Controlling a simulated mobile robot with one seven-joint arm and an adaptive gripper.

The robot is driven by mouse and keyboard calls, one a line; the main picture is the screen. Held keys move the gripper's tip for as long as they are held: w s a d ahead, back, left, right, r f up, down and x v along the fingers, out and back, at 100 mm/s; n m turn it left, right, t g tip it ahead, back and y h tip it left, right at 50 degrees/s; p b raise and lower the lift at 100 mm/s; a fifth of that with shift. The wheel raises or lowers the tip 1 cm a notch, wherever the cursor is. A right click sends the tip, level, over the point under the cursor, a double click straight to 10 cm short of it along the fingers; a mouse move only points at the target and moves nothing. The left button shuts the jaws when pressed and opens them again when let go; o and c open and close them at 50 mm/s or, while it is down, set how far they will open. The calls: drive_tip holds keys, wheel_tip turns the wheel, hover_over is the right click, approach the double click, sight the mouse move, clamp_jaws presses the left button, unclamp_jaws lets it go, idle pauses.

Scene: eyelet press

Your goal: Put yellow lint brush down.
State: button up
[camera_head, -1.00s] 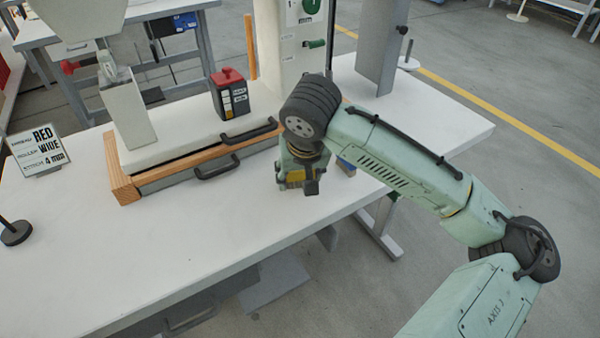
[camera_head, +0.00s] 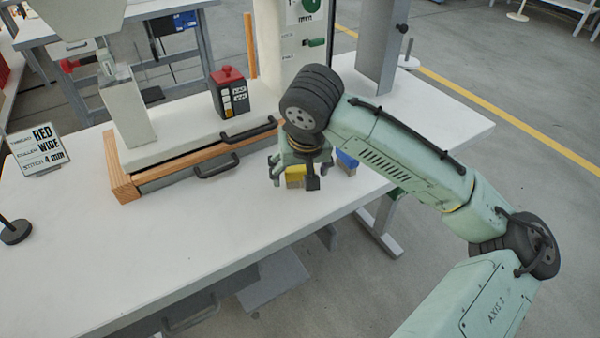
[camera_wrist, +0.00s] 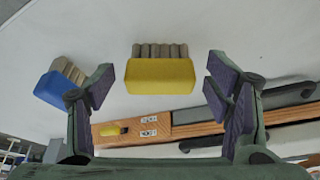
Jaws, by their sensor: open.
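The yellow lint brush (camera_head: 295,174) rests on the white table near its front edge, below my gripper (camera_head: 293,172). In the wrist view the yellow brush (camera_wrist: 160,77) lies beyond the fingertips with its grey-brown bristle side facing away. My gripper (camera_wrist: 158,85) is open, with a finger to either side of the brush and a gap on both sides. In the head view the arm's wrist hides part of the space around the brush.
A blue brush (camera_head: 346,162) lies just right of the yellow one, also in the wrist view (camera_wrist: 57,90). A wood-edged drawer unit (camera_head: 195,160) with black handles stands behind left. A black-and-red box (camera_head: 230,95) sits on it.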

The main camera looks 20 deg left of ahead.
drive_tip(key=v, duration=1)
drive_tip(key=shift+r, duration=0.2)
drive_tip(key=shift+s, duration=0.1)
